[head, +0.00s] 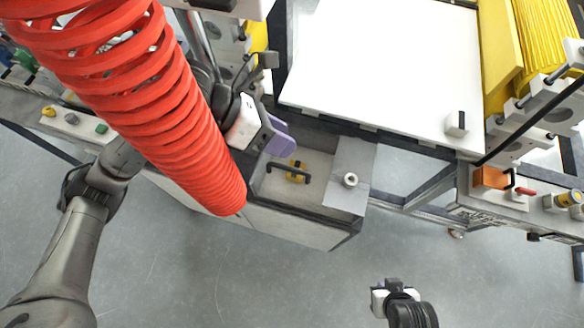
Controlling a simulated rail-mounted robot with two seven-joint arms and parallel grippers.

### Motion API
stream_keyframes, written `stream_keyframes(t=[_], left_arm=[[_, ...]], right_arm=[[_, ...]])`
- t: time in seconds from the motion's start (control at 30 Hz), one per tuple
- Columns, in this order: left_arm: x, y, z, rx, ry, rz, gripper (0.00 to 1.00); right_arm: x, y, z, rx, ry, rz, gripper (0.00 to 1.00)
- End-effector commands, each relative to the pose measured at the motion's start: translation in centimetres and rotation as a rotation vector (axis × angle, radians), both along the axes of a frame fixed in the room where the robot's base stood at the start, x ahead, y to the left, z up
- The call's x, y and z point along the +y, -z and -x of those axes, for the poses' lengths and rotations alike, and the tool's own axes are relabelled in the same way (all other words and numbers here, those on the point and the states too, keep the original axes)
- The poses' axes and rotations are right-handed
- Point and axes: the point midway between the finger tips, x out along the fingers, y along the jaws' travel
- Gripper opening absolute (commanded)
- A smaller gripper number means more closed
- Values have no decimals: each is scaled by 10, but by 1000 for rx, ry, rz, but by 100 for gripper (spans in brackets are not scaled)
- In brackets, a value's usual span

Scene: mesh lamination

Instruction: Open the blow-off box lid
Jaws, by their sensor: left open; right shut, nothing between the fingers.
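The blow-off box appears to be the grey box (300,228) in the middle of the head view. Its top has a pale dark-framed panel (312,195), which looks like the lid, with a dark bar handle (272,166). A small yellow part (297,176) shows at the handle. The panel looks level, but I cannot tell whether it is fully shut. My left gripper (283,135), with purple fingers, is open above the box's back left, apart from the handle. The red hose hides part of my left arm. My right gripper (391,287) is shut and empty, in front and right of the box.
A coiled red hose (150,95) hangs across the upper left and covers the box's left side. A metal plate with a round fitting (350,180) is at the box's right. A white table surface (385,65) lies behind. The grey floor (240,275) in front is clear.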

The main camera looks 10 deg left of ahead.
Motion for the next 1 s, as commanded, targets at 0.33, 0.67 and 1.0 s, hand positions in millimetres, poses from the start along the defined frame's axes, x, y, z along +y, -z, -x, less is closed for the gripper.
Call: stream_keyframes(t=[0.33, 0.67, 1.0], left_arm=[[-17, -24, 15, -343, 282, 140, 40], [-33, -42, 53, -493, 435, 349, 40], [-36, -27, 71, -421, 434, 412, 40]], right_arm=[[2, -1, 0, -1, 6, -8, 0], [3, -6, 0, -1, 6, -10, 0], [1, -11, 0, -1, 2, -3, 0]])
